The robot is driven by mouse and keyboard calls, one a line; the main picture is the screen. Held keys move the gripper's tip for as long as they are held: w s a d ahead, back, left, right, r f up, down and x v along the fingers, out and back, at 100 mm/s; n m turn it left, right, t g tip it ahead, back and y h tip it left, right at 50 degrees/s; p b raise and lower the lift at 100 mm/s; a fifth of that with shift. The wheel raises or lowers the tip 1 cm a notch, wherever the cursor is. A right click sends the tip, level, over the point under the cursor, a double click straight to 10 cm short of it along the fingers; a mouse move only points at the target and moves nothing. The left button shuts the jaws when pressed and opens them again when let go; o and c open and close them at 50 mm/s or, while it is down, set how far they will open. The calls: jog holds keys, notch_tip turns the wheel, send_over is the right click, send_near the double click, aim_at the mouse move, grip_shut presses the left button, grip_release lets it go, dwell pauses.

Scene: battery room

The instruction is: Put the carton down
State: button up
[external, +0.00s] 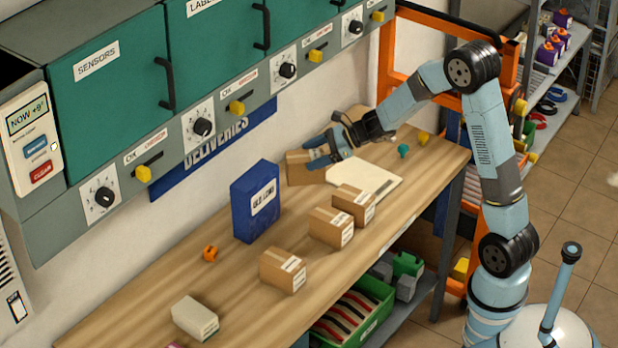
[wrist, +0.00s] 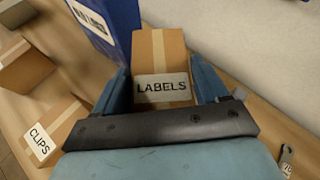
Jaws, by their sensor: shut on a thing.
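My gripper (external: 327,153) is over the back of the wooden bench, shut on a brown carton (external: 302,171). In the wrist view the carton (wrist: 161,52) sits between the two blue fingers (wrist: 163,82), and a white label reading LABELS faces the camera. The carton looks level and close to the bench top, but I cannot tell whether its underside touches it. Part of its right side is hidden by the gripper in the external view.
A tall blue box (external: 255,202) stands just left of the held carton. Several cartons stand along the front, including one (external: 331,227) near the middle. A pale sheet (external: 364,177) lies right of the gripper. An orange piece (external: 210,253) lies at left. Cabinets (external: 105,75) overhang the back.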

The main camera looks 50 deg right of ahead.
aim_at(303, 172)
jog(key=w+f, duration=0.4)
jog(key=f, duration=0.1)
notch_tip(303, 172, down, 3)
jog(key=shift+w+f, duration=0.1)
jog(key=o, duration=1.6)
